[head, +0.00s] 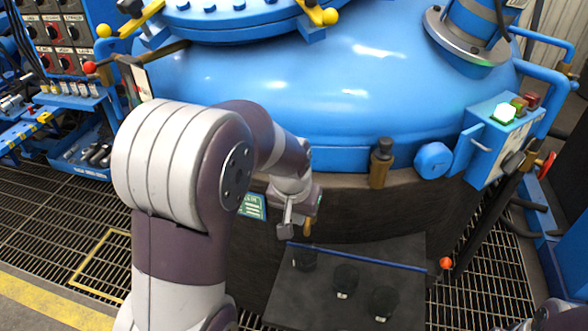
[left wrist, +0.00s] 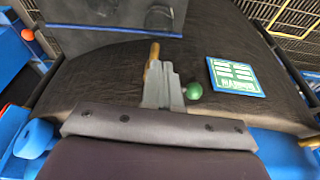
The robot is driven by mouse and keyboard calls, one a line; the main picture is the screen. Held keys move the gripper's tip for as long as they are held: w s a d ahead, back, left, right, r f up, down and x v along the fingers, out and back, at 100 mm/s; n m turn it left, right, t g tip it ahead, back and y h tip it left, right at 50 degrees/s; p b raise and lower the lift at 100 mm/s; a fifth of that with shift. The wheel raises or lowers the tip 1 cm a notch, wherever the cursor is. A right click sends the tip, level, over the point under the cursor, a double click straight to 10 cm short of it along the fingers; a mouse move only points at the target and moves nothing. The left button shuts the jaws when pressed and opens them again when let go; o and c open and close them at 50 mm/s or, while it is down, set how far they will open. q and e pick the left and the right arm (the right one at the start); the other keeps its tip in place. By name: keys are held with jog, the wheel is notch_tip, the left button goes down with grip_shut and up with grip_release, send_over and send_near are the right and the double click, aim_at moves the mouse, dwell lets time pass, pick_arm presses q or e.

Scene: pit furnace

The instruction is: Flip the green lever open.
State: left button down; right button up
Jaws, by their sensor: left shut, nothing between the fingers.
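The green lever shows in the left wrist view as a round green knob (left wrist: 193,91) just right of my left gripper's fingers (left wrist: 160,76). Its stem is mostly hidden behind the fingers; I cannot tell whether they touch. A brass-coloured piece (left wrist: 152,58) sticks out beyond the fingertips. In the head view my left gripper (head: 286,227) is low at the front of the dark furnace wall, shut and empty. The knob is largely hidden there by the gripper. My right gripper is not in view.
A green-and-white label (left wrist: 236,77) is on the dark wall right of the knob. Below the gripper in the head view is a dark panel (head: 400,262) with several black knobs and a blue edge. The blue furnace dome (head: 340,75) rises above.

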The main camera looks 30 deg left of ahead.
pick_arm(q)
jog(key=w+a+r+n+p, duration=0.1)
jog(key=w+a+r, duration=0.4)
jog(key=r, duration=0.1)
jog(key=shift+r+t+y+p, duration=0.3)
jog(key=shift+r+t, duration=0.05)
jog(key=shift+t, duration=0.05)
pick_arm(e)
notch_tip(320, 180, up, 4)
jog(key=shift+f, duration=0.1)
pick_arm(q)
jog(key=b+x, duration=0.1)
jog(key=x, duration=0.9)
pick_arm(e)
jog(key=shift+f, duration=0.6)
pick_arm(q)
jog(key=shift+r, duration=0.1)
